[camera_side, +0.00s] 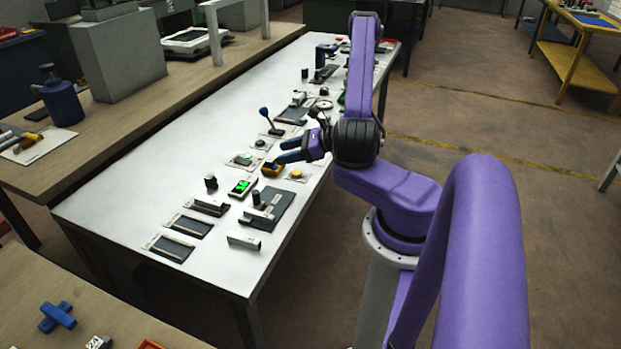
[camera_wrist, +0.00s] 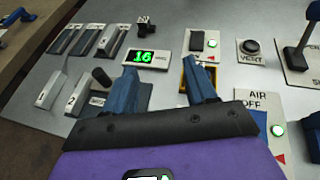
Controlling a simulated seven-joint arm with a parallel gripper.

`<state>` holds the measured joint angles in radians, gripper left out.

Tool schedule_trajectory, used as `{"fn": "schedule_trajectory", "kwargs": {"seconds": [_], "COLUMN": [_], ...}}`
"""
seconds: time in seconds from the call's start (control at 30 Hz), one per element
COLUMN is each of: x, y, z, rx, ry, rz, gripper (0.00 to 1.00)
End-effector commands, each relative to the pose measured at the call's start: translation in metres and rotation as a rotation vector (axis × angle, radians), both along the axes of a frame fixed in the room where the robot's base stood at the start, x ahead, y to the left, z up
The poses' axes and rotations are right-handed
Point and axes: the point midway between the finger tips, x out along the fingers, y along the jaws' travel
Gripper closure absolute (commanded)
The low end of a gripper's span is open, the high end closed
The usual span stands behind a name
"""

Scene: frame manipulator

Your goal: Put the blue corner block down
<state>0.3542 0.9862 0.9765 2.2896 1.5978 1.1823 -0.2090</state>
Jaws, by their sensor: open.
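My gripper (camera_side: 281,151) is over the white table, its two blue fingers apart. In the wrist view my gripper (camera_wrist: 163,66) is open, with nothing held between the fingertips. No blue corner block can be made out for certain in either view.
A green-lit display (camera_side: 243,187) reading 16 sits on the white table (camera_side: 110,205). A yellow-edged box (camera_side: 271,169) is close below my fingers. Grey slotted blocks (camera_side: 187,226) and a blue-knobbed lever (camera_side: 270,121) stand nearby. The table's near left corner is bare.

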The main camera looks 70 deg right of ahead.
Motion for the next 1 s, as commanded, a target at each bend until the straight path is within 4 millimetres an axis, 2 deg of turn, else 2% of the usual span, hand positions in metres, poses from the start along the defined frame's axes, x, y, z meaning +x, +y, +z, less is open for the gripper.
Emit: {"fn": "schedule_trajectory", "kwargs": {"seconds": [0.1, 0.2, 0.43, 0.7, 1.0], "x": [0.021, 0.031, 0.032, 0.003, -0.050], "y": [0.036, 0.069, 0.141, 0.212, 0.262], "z": [0.018, 0.031, 0.055, 0.078, 0.095], "rx": [-0.056, -0.099, -0.211, -0.364, -0.573], "ry": [-0.010, -0.017, -0.043, -0.091, -0.186], "rz": [0.231, 0.422, 0.851, 1.344, 1.866], "gripper": [0.44, 0.44, 0.44, 0.44, 0.44]}}
